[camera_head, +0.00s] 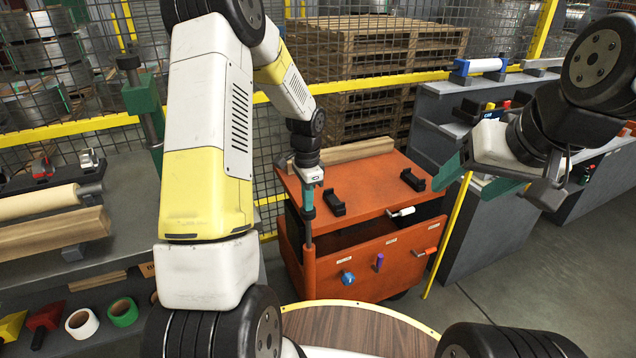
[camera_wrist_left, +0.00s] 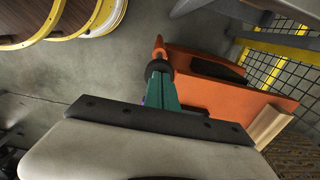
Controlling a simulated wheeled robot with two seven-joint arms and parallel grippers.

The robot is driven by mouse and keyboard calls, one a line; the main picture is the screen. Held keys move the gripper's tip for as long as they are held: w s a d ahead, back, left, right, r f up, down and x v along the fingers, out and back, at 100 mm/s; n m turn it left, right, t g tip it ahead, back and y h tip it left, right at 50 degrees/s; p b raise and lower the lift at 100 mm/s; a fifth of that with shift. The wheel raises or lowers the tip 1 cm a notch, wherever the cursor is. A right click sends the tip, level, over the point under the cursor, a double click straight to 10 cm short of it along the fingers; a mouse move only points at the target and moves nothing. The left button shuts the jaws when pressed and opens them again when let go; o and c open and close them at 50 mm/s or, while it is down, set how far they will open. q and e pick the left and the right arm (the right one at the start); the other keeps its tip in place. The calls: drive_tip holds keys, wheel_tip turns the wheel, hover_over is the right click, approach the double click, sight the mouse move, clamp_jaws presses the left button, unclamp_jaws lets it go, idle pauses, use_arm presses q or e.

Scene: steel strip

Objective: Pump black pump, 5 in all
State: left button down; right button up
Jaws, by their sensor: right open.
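My left gripper (camera_head: 308,203) points down at the left front corner of the orange cart (camera_head: 375,255). Its teal fingers look shut together, and they show from above in the left wrist view (camera_wrist_left: 161,78). A dark round piece (camera_wrist_left: 159,66), which seems to be the black pump's top, lies at the fingertips; whether they touch it is hard to tell. Below the fingers a thin rod (camera_head: 308,235) runs into an orange post (camera_head: 309,265) on the cart's corner. My right gripper (camera_head: 474,180) is open and empty, right of the cart.
A grey workbench (camera_head: 50,248) stands left, grey shelving (camera_head: 480,235) right, and a round wooden table (camera_head: 350,328) in front.

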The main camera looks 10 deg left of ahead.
use_arm(q)
drive_tip(key=shift+f, duration=0.5)
drive_tip(key=shift+r, duration=2.85)
drive_tip(key=shift+f, duration=2.5)
drive_tip(key=shift+r, duration=2.5)
